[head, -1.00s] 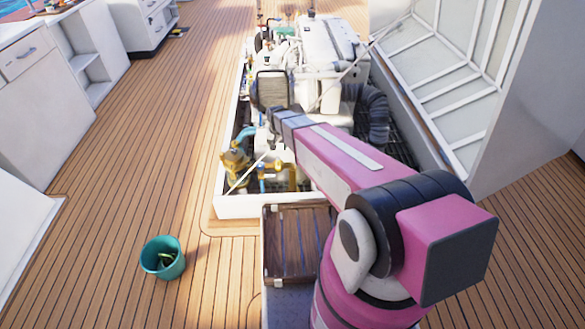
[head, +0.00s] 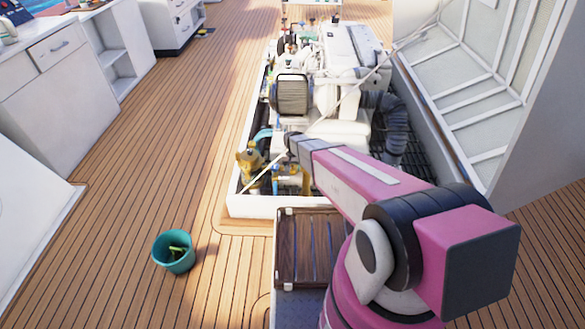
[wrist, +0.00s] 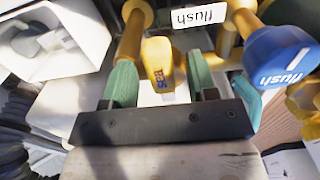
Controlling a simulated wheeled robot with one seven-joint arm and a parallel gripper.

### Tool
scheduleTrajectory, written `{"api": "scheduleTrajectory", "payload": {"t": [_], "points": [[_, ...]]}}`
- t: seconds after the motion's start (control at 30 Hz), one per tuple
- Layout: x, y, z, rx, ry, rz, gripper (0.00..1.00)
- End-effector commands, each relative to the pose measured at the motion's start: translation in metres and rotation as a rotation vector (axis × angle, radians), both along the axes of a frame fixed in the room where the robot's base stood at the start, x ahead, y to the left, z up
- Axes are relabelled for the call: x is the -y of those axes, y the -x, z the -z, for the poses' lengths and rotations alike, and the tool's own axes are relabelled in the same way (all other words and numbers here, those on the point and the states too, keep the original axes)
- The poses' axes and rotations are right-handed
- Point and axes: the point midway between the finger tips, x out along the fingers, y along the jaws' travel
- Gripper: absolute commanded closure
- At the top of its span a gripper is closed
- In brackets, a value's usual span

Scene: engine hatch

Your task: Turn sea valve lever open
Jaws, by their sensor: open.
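The sea valve lever (wrist: 160,65) is a yellow handle with dark "sea" lettering, seen in the wrist view. My gripper (wrist: 161,84) is open, with one green fingertip on each side of the lever. Small gaps show between the lever and the fingertips, so I cannot see contact. The lever's lower end and the valve body are partly hidden by my gripper. In the head view the lever and my fingertips cannot be made out behind my arm.
A blue lever marked "flush" (wrist: 281,57) stands close to the right, under a white "flush" label (wrist: 199,14). Brass pipe (wrist: 134,32) runs beside the left fingertip. The hatch frame (head: 250,205) surrounds the engine; a teal bucket (head: 173,253) stands on deck.

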Motion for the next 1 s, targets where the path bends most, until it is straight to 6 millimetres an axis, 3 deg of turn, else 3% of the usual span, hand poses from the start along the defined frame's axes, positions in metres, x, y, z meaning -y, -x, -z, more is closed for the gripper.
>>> {"api": "scheduleTrajectory", "payload": {"t": [0.3,0.33,0.47,0.5,1.0], "points": [[0.0001,0.0000,0.0025,0.001,0.000,0.000,0.47],[0.0001,0.0000,0.0025,0.001,0.000,0.000,0.53],[0.0000,0.0000,0.0024,0.000,0.000,0.000,0.96],[0.0000,0.0000,0.0024,0.000,0.000,0.000,1.00],[0.0079,-0.0001,0.0022,0.000,0.000,-0.119,1.00]]}}
